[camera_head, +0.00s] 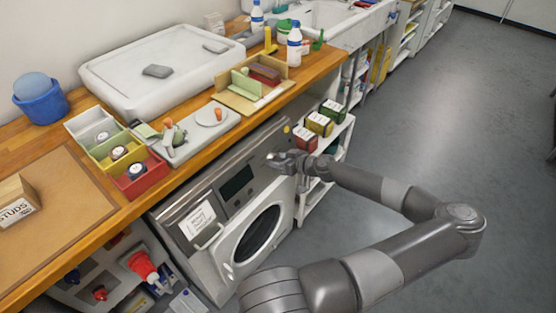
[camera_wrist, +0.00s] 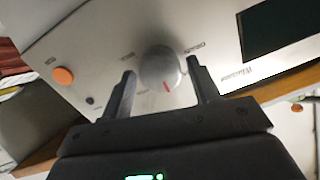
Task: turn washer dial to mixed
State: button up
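The washer (camera_head: 238,178) is a grey and white front-loader under the wooden counter, with a round dark door. Its round grey dial (camera_wrist: 160,66) shows in the wrist view, with a red mark at its lower edge in the picture. Small printed labels around the dial are too blurred to read. My gripper (camera_wrist: 160,65) is open, with one finger on each side of the dial and narrow gaps visible. In the head view my gripper (camera_head: 281,157) is at the upper right of the washer's front panel and hides the dial.
An orange button (camera_wrist: 63,76) and a dark display (camera_wrist: 275,27) flank the dial. A paper note (camera_head: 198,221) is on the washer front. A white shelf (camera_head: 339,130) with several small boxes stands right of the washer. The counter (camera_head: 135,208) above is crowded; floor at right is clear.

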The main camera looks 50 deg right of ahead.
jog(key=c, duration=0.8)
jog(key=shift+o, duration=0.2)
jog(key=shift+m, duration=0.3)
jog(key=m, duration=0.4)
jog(key=shift+d+f, duration=0.1)
jog(key=m+t, duration=0.1)
jog(key=m, duration=0.3)
jog(key=shift+f+m+y, duration=0.1)
jog(key=shift+m+y, duration=0.2)
jog(key=m, duration=0.4)
jog(key=shift+s+m, duration=0.1)
jog(key=shift+m, duration=0.2)
jog(key=shift+f+m+t, duration=0.15)
jog(key=shift+m+t, duration=0.15)
jog(key=shift+m, duration=1.6)
